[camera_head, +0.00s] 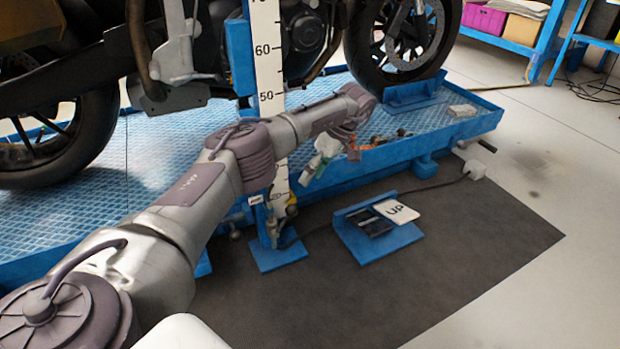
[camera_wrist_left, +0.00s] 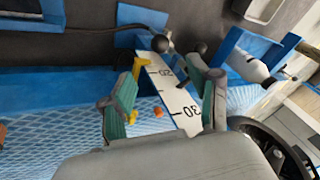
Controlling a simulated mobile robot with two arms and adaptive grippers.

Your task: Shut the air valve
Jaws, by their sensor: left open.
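A small metal fitting with a brass-coloured part (camera_head: 290,203), seemingly the air valve, sits low on the blue post beside the white scale. In the left wrist view a round dark knob on a thin stem (camera_wrist_left: 161,44) shows near the scale's low end; I cannot tell if this is the valve's handle or how it is turned. My left gripper (camera_head: 331,163) is above and to the right of the fitting in the head view. In the left wrist view its green-padded fingers (camera_wrist_left: 165,98) are spread either side of the scale, with nothing held. My right gripper is not in view.
The blue lift platform (camera_head: 455,130) carries a motorcycle (camera_head: 300,45). The white scale (camera_head: 266,50) rises beside it. A blue foot pedal marked UP (camera_head: 398,212) stands on the dark mat (camera_head: 470,240). A cable runs to a pale box (camera_head: 474,170). Small parts (camera_head: 402,133) lie on the platform.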

